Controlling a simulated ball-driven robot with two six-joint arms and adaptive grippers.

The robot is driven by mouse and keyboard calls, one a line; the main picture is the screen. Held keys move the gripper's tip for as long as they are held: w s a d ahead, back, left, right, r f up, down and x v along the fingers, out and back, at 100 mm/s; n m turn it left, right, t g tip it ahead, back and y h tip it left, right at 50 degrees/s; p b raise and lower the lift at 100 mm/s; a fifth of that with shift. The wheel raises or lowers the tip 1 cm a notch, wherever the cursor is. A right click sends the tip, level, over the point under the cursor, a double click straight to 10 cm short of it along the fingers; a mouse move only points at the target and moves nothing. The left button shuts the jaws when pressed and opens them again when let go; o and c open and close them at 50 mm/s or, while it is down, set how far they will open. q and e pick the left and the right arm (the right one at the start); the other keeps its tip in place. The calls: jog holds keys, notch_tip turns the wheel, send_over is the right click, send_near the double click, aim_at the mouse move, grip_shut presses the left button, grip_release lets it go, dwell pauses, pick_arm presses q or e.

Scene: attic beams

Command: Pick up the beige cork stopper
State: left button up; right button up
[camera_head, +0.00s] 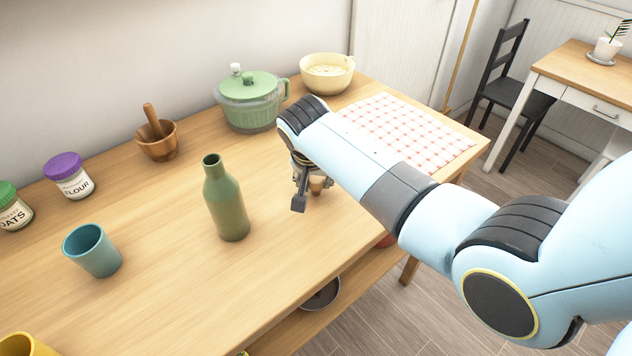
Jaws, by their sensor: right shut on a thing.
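The beige cork stopper (316,184) is at the wooden table's right half, between the fingers of my right gripper (308,190). The right gripper points down and is shut on the stopper; the arm hides part of the hand and its far finger. I cannot tell whether the stopper touches the tabletop or is just above it. A green bottle (226,200) stands upright to the left of the gripper, apart from it. My left gripper is not in view.
A green lidded pot (249,115), a cream bowl (327,85) and a mortar with pestle (158,140) stand along the back. A checked cloth (410,134) lies at right. A blue cup (93,252) and two jars (70,180) stand at left. The table's front middle is clear.

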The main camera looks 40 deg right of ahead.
jog(key=shift+r, duration=0.15)
jog(key=shift+r, duration=0.25)
jog(key=r, duration=0.3)
jog(key=shift+s+d+r, duration=0.25)
jog(key=shift+d+r, duration=0.1)
jog(key=shift+d, duration=0.05)
jog(key=s+d+r, duration=0.6)
jog(key=s+d, duration=0.1)
jog(key=d, duration=0.1)
jog(key=shift+r+b, duration=0.25)
jog(key=shift+b, duration=0.15)
